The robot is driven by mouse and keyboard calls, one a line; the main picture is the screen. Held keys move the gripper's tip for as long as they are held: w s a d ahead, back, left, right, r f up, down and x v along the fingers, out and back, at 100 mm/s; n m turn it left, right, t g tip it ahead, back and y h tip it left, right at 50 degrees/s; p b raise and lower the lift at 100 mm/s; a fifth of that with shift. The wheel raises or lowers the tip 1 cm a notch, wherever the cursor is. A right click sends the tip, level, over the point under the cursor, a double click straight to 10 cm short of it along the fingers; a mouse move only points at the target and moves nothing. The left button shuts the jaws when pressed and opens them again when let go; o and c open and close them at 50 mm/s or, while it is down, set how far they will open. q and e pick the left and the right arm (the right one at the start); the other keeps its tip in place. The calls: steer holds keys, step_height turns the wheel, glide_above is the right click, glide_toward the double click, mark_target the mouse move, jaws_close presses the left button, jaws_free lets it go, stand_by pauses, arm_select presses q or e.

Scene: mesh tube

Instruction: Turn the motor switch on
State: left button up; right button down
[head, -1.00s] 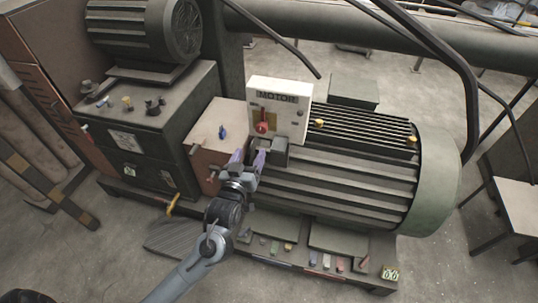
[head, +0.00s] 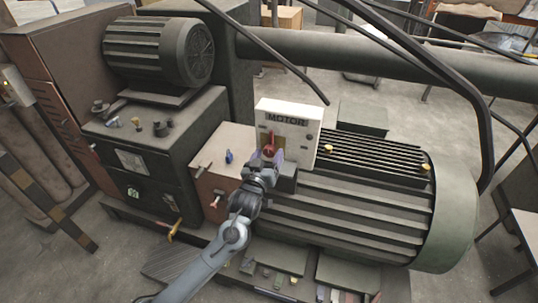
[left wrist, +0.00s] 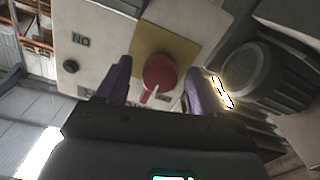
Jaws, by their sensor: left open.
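The motor switch is a red rotary knob (head: 269,150) on a yellow plate, on a white box (head: 311,133) labelled MOTOR. In the head view my left gripper (head: 268,156) is right in front of the knob. In the left wrist view the knob (left wrist: 158,74) lies between the two purple fingers of the open gripper (left wrist: 158,66), with a gap showing on each side. Its handle points downward there. Whether the fingertips reach around the knob in depth I cannot tell. Letters reading "NO" (left wrist: 81,41) show on the panel. My right gripper is not in view.
A large finned motor (head: 370,200) lies right of the box. A dark control cabinet (head: 150,165) with a smaller motor (head: 160,50) on top stands left. A low box with a blue knob (head: 229,156) is beside the switch. Black cables and a thick pipe cross above.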

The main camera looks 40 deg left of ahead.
arm_select(q)
steer(key=shift+w+a, duration=0.25)
steer(key=shift+w, duration=0.35)
steer(key=shift+c, duration=0.3)
steer(key=c, duration=1)
steer(key=shift+o, duration=0.2)
steer(key=shift+r+m+p, duration=0.15)
steer(key=shift+m+p, duration=0.35)
steer(key=shift+p, duration=0.35)
steer(key=m+p, duration=1)
steer(key=p, duration=0.1)
steer(key=shift+s+a, duration=0.1)
steer(key=shift+a, duration=0.05)
steer(key=m+p, duration=0.3)
steer(key=shift+m, duration=0.4)
steer(key=shift+m+p, duration=1.05)
steer(key=shift+m, duration=0.45)
